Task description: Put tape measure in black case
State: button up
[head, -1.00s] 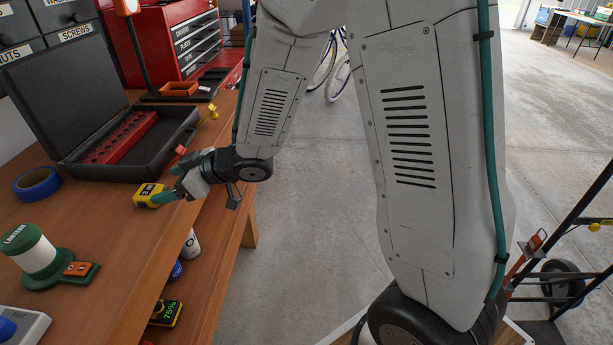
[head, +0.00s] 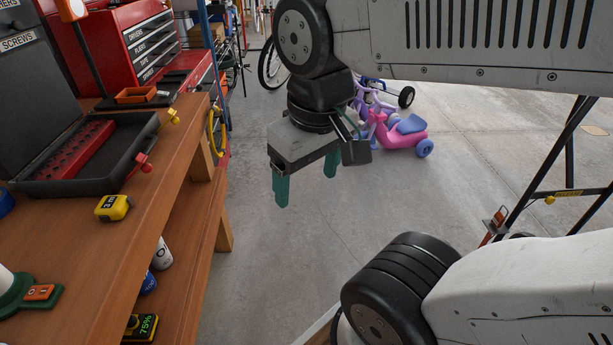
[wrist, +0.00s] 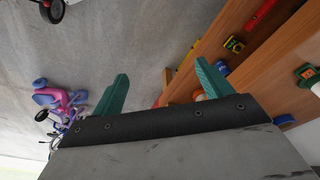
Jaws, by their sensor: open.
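The yellow and black tape measure (head: 114,208) sits on the wooden workbench near its right edge, in front of the black case. The black case (head: 103,178) lies open on the bench with its lid raised at the left; a red holed insert is inside it. My gripper (head: 306,178) hangs in the air over the floor, to the right of the bench, with its green fingers pointing down. It is open and empty, well apart from the tape measure. Its two spread fingers (wrist: 161,88) also show in the wrist view with nothing between them.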

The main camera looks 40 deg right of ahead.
aim_at(102, 174)
jog(key=z, duration=0.45)
jog(key=k, duration=1.1)
jog(key=z, duration=0.25)
jog(key=i, duration=0.95)
jog(key=u, duration=1.35)
jog(key=i, duration=0.75)
jog(key=u, duration=0.95)
